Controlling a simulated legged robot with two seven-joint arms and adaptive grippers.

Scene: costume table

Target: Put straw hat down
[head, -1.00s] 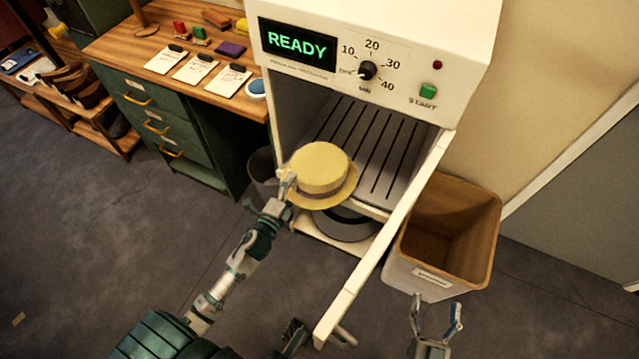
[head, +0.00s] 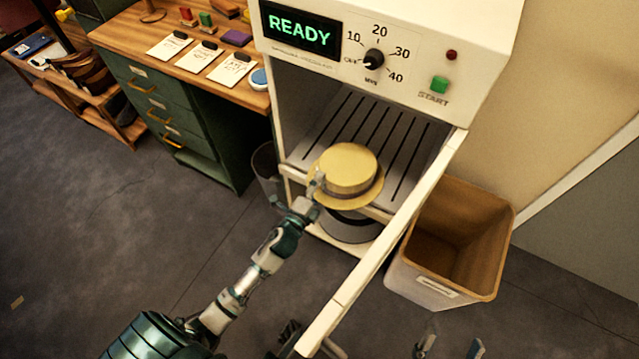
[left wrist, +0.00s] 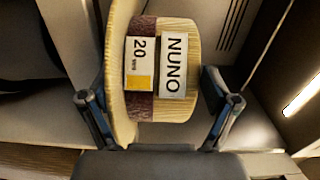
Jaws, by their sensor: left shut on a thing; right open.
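The straw hat (head: 349,167) is yellow with a flat crown and a dark band. It is at the front edge of the slatted shelf (head: 372,125) inside the open white cabinet; I cannot tell whether it touches the shelf. My left gripper (head: 318,184) is shut on the hat's left side. In the left wrist view the hat (left wrist: 178,30) sits between the fingers (left wrist: 160,108), with labels reading "NUNO" and "20" on crown and band. My right gripper (head: 449,347) is open and empty at the bottom edge, low in front of the bin.
The cabinet's panel (head: 408,50) shows "READY", a dial and a green START button. Its open door (head: 385,245) stands right of the hat. A brown-lined bin (head: 455,240) is beyond the door. A wooden desk (head: 130,45) with cards is at left. A dark round object (head: 348,226) is below the shelf.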

